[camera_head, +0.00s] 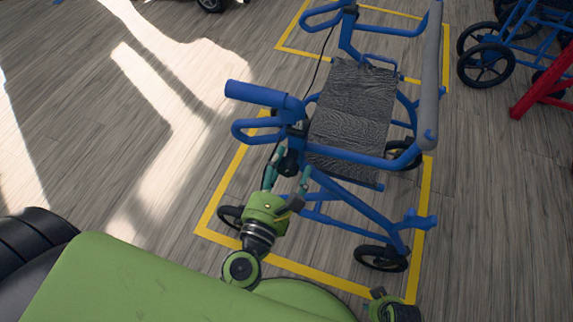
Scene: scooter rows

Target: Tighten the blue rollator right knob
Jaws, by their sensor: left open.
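The blue rollator (350,200) stands upright inside a yellow floor outline, with a dark grey textured seat (352,105). Its near-left handle (262,95) points toward the left of the view. A small dark part, which looks like the knob (289,160), sits below that handle on the frame. My left gripper (287,172) is open, with its teal fingers spread on either side of this dark part. Whether the fingers touch it is too small to tell.
Yellow floor lines (425,215) surround the rollator. Another blue wheeled frame (525,35) and a red frame (545,92) stand at the upper right. The wooden floor to the left (120,130) is clear.

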